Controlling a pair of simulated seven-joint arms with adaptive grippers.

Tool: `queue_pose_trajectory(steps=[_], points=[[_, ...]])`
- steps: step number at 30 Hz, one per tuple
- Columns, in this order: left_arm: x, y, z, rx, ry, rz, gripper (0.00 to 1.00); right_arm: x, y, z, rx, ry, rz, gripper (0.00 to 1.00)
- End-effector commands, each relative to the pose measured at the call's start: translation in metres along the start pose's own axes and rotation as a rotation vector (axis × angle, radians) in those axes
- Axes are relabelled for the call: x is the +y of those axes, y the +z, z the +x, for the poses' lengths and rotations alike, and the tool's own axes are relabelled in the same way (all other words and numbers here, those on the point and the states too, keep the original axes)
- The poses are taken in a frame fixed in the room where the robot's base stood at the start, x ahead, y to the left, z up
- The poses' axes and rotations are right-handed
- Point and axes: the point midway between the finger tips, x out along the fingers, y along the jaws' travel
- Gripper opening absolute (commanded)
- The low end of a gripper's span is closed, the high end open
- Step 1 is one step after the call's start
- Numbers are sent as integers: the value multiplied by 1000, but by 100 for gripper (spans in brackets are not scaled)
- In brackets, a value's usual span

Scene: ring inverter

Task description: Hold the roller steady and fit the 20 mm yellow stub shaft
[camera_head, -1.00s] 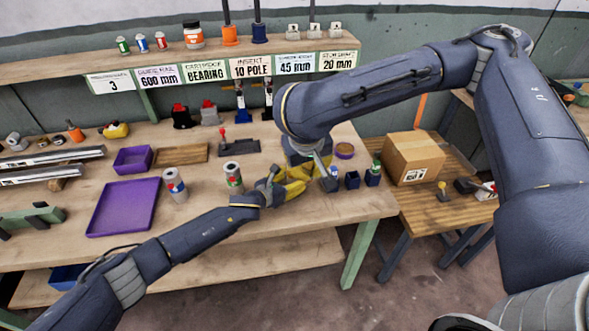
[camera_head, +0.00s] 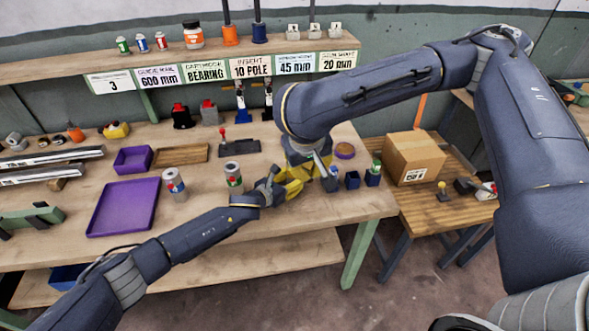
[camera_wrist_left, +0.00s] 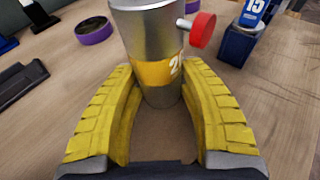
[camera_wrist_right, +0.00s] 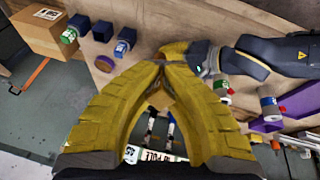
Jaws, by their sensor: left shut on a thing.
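The roller (camera_wrist_left: 150,42) is a silver cylinder with a yellow band, upright in the left wrist view. A short metal pin with a red disc (camera_wrist_left: 202,30) shows at its right side. My left gripper (camera_wrist_left: 158,100) is shut on the roller's lower part; in the head view the left gripper (camera_head: 290,187) is over the bench's right end. My right gripper (camera_wrist_right: 162,65) points down close by, fingertips close together; the head view shows the right gripper (camera_head: 310,168) partly. Whether anything is between its tips cannot be told. I cannot make out the yellow stub shaft.
Small blue bins (camera_head: 352,180) stand just right of the grippers; the middle one looks empty. A purple ring (camera_head: 344,150) lies behind them. Two cans (camera_head: 233,178) and a purple tray (camera_head: 122,208) are to the left. A cardboard box (camera_head: 413,157) stands on the right table.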

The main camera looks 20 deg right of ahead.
Motion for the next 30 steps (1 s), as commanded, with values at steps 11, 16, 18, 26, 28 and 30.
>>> queue_pose_trajectory(steps=[11, 16, 18, 26, 28, 30], points=[[0, 0, 0, 0, 0, 0, 27, 0, -1, 0, 0, 0, 2, 0], [0, 0, 0, 0, 0, 0, 27, -1, -15, 4, -18, 2, 26, 0], [0, 0, 0, 0, 0, 0, 26, -2, -27, 8, -35, 3, 46, 0], [0, 0, 0, 0, 0, 0, 27, -2, -89, 24, -133, -15, 156, 0], [0, 0, 0, 0, 0, 0, 27, 0, -104, 29, -164, -27, 186, 0], [0, 0, 0, 1, 0, 0, 27, 1, -118, 33, -192, -41, 214, 0]])
